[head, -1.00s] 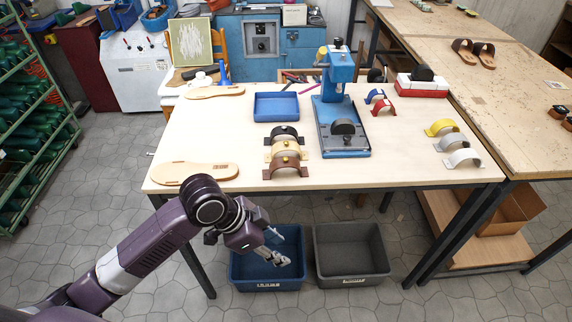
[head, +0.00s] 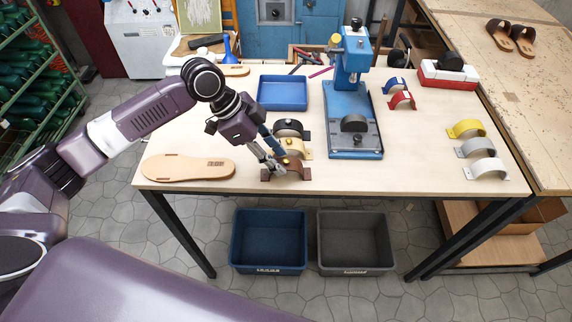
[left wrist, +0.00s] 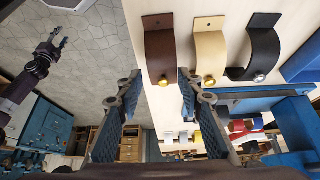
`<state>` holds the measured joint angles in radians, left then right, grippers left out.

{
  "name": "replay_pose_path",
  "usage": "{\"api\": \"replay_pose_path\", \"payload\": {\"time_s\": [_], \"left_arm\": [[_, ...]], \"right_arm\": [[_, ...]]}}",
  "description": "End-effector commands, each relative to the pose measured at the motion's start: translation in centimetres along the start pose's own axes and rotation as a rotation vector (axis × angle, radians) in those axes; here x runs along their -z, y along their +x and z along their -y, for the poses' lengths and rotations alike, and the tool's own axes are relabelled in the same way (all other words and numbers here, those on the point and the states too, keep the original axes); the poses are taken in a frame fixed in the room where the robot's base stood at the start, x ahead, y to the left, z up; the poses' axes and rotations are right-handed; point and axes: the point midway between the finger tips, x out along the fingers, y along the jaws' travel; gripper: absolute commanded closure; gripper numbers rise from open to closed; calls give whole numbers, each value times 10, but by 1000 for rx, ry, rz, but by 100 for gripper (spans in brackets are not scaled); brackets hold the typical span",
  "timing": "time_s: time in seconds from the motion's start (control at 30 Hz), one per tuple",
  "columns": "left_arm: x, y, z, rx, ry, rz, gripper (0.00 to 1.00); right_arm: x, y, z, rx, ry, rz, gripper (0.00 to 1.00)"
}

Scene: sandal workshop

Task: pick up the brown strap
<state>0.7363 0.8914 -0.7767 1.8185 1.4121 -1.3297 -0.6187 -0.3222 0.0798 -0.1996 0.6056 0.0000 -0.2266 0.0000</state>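The brown strap (head: 297,172) stands arched near the table's front edge. It is the nearest of a row, with a tan strap (head: 302,148) and a black strap (head: 296,126) behind it. My left gripper (head: 273,161) is at the brown strap's left side, partly covering it. Contact cannot be told. A dark arm with my right gripper (left wrist: 54,46) shows small in the left wrist view; its fingers are unclear.
A sole (head: 188,168) lies left of the straps. A blue tray (head: 283,106) is behind them and a blue press (head: 355,140) to the right. Yellow, grey and white straps (head: 467,128) are farther right. Two bins (head: 268,268) stand below the table. The table between press and yellow strap is clear.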

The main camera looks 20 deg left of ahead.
Motion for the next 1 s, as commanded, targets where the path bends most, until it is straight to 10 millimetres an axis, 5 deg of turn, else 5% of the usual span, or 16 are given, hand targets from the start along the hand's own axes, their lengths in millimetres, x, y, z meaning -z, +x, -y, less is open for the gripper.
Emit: {"api": "replay_pose_path", "payload": {"time_s": [0.13,0.4,0.53,0.7,1.0], "left_arm": [[5,22,0,-5,-1,0,66],[4,37,0,0,1,0,66],[4,37,0,0,1,1,68],[4,37,0,0,1,1,87],[4,36,0,0,1,0,87]], "right_arm": [[4,-14,0,0,0,-7,60],[49,-17,-7,-8,-1,-72,60],[46,-16,-7,-8,-1,-67,60],[31,-16,-4,-5,-1,-44,60],[21,-15,-3,-3,-1,-31,60]]}}
